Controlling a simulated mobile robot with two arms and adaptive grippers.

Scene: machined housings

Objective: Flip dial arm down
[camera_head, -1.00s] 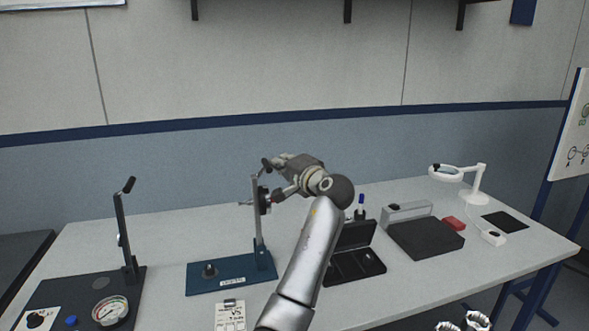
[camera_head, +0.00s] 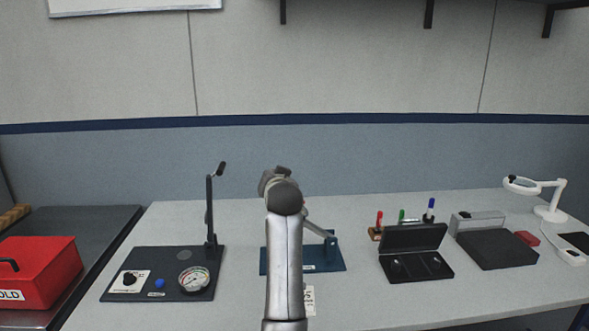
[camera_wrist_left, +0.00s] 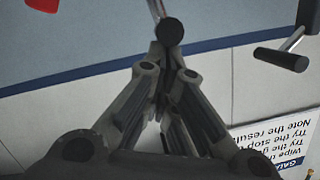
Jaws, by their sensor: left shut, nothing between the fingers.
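The blue dial stand (camera_head: 337,265) sits mid-bench in the head view. From its hinge at the right, the grey dial arm (camera_head: 318,230) slants up to the left and passes behind my arm; its dial is hidden. My left gripper shows only in part past my wrist in the head view; its fingers are hidden there. In the left wrist view my left gripper (camera_wrist_left: 165,58) is shut and empty. A round black handle end (camera_wrist_left: 170,32) on a metal rod shows just beyond the fingertips; I cannot tell whether they touch. My right gripper is not in view.
A black stand (camera_head: 150,258) with an upright arm and gauge is at left; its black handle (camera_wrist_left: 281,59) shows in the wrist view. A black open case (camera_head: 415,277), marker holder (camera_head: 376,234) and white magnifier (camera_head: 550,212) are at right. A red box (camera_head: 40,270) is far left.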

